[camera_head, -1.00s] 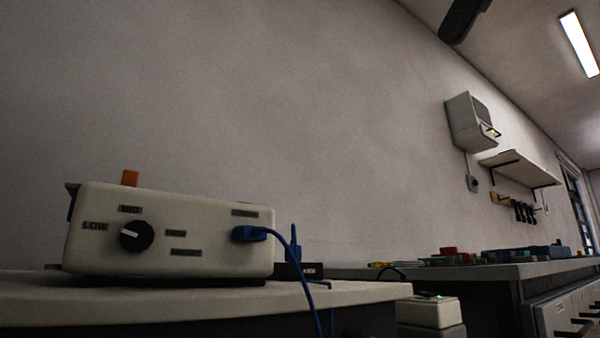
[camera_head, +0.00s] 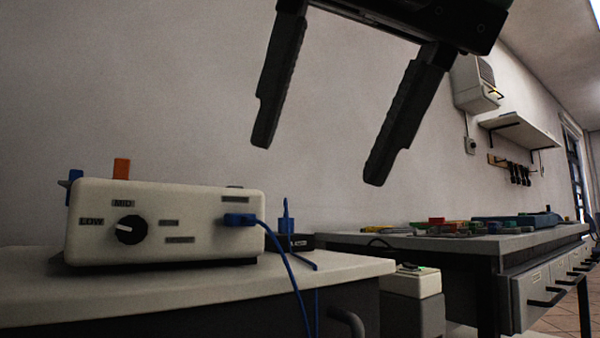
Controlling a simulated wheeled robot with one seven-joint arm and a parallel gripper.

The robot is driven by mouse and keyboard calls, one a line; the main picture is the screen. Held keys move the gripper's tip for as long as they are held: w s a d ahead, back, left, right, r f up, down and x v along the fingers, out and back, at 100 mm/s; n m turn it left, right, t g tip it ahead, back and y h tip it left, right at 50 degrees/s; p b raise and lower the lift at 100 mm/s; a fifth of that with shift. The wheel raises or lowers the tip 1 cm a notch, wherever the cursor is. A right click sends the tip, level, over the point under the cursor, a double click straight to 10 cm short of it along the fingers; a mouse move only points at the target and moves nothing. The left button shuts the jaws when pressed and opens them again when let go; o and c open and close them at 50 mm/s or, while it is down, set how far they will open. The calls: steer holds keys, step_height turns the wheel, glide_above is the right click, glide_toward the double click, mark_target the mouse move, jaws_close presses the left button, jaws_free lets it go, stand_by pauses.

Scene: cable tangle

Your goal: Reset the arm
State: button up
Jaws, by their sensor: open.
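My gripper (camera_head: 318,165) shows at the top of the head view, dark, with its two fingers spread apart and pointing down. Nothing is between the fingers. It is in the air above and to the right of a white box (camera_head: 90,243) with a black knob, an orange part on top and small labels. A blue cable (camera_head: 285,262) is plugged into the front of the box and hangs down over the front of the table. The gripper is apart from the box and the cable.
The box stands on a pale table (camera_head: 190,285). A small black block (camera_head: 300,242) lies beside it. To the right, a workbench (camera_head: 480,241) holds several coloured items, with drawers below. A shelf (camera_head: 520,130) and a wall unit (camera_head: 472,85) hang on the wall behind.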

steer(key=w+d+f+m+g+h+p, duration=0.1)
steer(key=w+f+m+g+p, duration=0.15)
steer(key=f+m+p, duration=0.4)
steer(key=w+d+f+m+g+h+p, duration=0.1)
steer(key=w+f+m+g+p, duration=0.15)
steer(key=f+m, duration=0.6)
steer(key=s+d+f+m+g+h+p, duration=0.15)
steer(key=s+d+f+m+p, duration=0.25)
steer(key=d+f+m+p, duration=0.8)
step_height(320, 180, up, 39)
steer(key=a+m+p, duration=0.1)
steer(key=p, duration=3.1)
steer(key=shift+w+a, duration=0.2)
steer(key=shift+a, duration=0.15)
steer(key=shift+f, duration=0.15)
steer(key=shift+c, duration=0.4)
